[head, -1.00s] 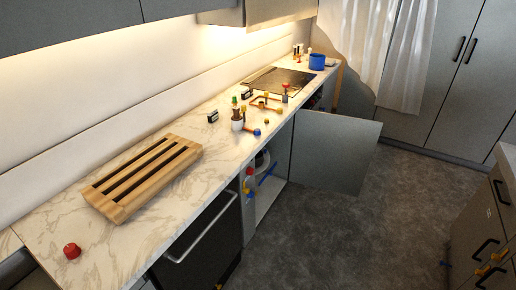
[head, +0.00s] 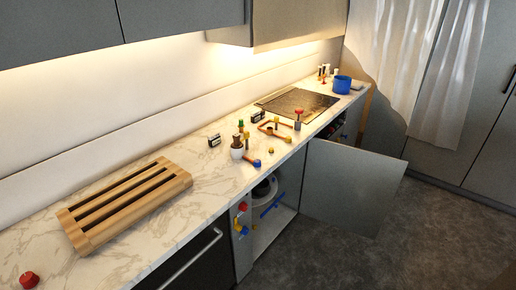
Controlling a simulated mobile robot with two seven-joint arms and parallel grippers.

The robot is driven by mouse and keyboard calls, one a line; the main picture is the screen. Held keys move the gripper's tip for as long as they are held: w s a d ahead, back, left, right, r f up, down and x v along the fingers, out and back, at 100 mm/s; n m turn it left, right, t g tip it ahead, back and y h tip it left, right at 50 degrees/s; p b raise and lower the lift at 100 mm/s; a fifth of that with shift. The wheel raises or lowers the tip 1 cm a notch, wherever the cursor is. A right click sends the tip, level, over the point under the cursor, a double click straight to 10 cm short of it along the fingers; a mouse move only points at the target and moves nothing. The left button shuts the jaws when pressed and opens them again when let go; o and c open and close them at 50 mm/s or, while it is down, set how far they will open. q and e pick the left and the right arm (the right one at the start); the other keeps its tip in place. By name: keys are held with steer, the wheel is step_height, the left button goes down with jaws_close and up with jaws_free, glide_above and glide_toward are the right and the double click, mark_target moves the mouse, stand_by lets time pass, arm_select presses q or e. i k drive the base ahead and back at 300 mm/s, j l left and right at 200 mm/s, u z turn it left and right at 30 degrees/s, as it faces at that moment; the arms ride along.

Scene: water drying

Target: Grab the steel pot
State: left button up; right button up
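No pot that I can clearly call steel shows. In the head view a pale grey round thing (head: 264,190) is partly visible inside the open lower cabinet; I cannot tell if it is the steel pot. A blue pot (head: 342,85) stands at the far end of the counter. Neither of my grippers is in view.
The marble counter (head: 205,187) runs along the wall, with a wooden slatted rack (head: 125,203), a red item (head: 29,280), a small white pot (head: 237,153) and a dark cooktop (head: 297,105). The open cabinet door (head: 350,188) juts over the grey floor (head: 425,240).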

mark_target(260, 187)
steer(key=i+l, duration=0.15)
steer(key=i+l+u, duration=0.15)
steer(key=l, duration=0.5)
steer(key=i+l+u, duration=0.4)
steer(key=i+l, duration=0.15)
steer(key=i+l+u, duration=0.15)
steer(key=l, duration=0.3)
steer(key=i+l+u, duration=0.4)
steer(key=l, duration=0.45)
steer(key=i+l+u, duration=0.2)
steer(key=l, duration=0.25)
steer(key=i+l+u, duration=0.15)
steer(key=l, duration=0.3)
steer(key=i+l+u, duration=0.2)
steer(key=l, duration=0.3)
steer(key=k, duration=0.1)
